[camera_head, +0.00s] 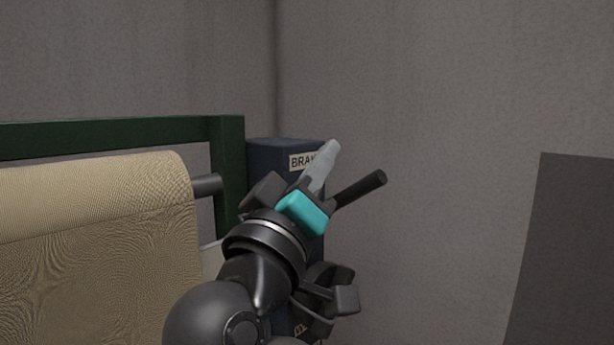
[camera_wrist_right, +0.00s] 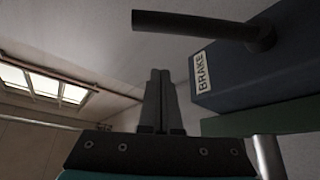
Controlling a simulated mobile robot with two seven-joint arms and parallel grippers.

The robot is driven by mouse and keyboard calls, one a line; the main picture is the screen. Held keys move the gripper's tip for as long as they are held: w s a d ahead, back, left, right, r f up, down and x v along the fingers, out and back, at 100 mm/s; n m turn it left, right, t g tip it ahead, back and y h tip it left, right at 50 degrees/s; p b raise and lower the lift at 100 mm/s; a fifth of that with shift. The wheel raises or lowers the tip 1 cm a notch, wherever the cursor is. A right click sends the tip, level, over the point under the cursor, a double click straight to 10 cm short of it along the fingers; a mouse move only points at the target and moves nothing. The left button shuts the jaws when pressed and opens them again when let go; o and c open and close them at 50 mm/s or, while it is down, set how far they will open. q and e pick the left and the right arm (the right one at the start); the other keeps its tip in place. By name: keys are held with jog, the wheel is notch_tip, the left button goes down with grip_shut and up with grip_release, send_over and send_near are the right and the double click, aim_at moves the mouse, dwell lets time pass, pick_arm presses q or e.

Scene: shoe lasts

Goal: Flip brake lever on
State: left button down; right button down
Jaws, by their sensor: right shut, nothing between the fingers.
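The brake lever (camera_head: 362,188) is a black rod. In the head view it sticks out to the right and slightly up from behind my right gripper (camera_head: 329,151), which hides its base. The dark blue brake box (camera_head: 283,148) stands behind the gripper, and its white label is partly covered. In the right wrist view the lever (camera_wrist_right: 195,24) bends out of the box (camera_wrist_right: 285,70), above and to the right of the fingers. My right gripper's fingers (camera_wrist_right: 159,76) are together, empty and apart from the lever there. My left gripper is not in view.
A roll of tan cloth (camera_head: 100,190) on a dark green frame (camera_head: 228,165) stands left of the box. A plain grey wall (camera_head: 450,90) lies behind. A dark panel (camera_head: 575,250) stands at the right. The space between lever and panel looks clear.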

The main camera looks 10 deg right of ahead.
aim_at(344, 198)
jog(key=shift+s+d+f, duration=0.2)
jog(key=shift+d+f, duration=1.1)
jog(key=shift+f, duration=0.1)
